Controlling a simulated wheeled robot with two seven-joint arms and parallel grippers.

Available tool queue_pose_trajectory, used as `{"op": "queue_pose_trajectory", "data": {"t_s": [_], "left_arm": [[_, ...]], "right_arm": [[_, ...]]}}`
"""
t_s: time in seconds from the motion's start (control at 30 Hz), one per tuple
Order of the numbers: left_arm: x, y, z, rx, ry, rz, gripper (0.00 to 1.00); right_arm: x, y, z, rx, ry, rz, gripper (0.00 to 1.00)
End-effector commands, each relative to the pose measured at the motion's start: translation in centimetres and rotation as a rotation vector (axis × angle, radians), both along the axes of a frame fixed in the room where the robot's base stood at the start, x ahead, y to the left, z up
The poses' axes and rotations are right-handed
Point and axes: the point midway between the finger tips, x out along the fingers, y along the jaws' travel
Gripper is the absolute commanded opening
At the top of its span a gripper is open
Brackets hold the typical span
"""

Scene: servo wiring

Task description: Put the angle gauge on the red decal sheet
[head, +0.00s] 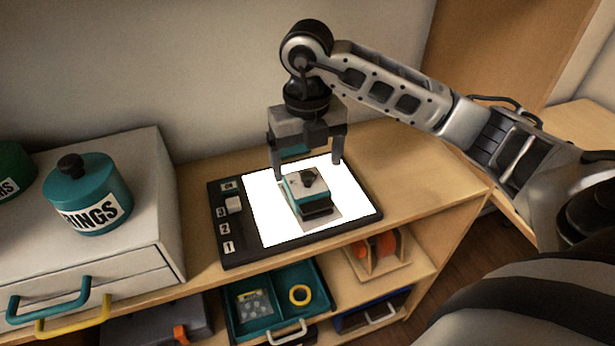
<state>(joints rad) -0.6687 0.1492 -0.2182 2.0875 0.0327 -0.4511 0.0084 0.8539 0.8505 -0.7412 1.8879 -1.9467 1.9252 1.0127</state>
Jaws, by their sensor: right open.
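A small teal and grey block-like device with a dark knob on its pale top, which looks like the angle gauge (308,187), sits on a lit white panel (268,215) in the head view. A pale beige-grey sheet (325,223) shows under and around it on the panel. I see no clearly red sheet. My right gripper (307,169) points down just behind and above the device, its two fingers spread and nothing visibly held. I cannot tell whether the fingers touch the device. A small teal patch shows between the fingers. My left gripper is out of view.
The panel's black frame (228,247) carries numbered marks and a white switch. A white drawer box (137,225) with a teal canister (88,198) stands to the left. A teal tray (268,328) holding a yellow ring is on the shelf below. Wooden tabletop right of the panel is clear.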

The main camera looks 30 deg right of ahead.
Motion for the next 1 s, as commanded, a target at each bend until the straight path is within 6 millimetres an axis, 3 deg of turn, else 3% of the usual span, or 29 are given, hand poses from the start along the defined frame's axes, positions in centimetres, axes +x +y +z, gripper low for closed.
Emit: {"op": "queue_pose_trajectory", "data": {"t_s": [0.1,0.33,1.0], "left_arm": [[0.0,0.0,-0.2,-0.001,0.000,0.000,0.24],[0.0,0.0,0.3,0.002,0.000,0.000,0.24],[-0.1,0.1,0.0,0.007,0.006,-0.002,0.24]], "right_arm": [[0.1,0.0,2.7,0.002,-0.006,0.001,0.87],[0.0,0.0,5.9,-0.001,-0.003,0.001,0.87],[0.0,0.0,6.2,0.000,0.001,0.001,0.87]]}}
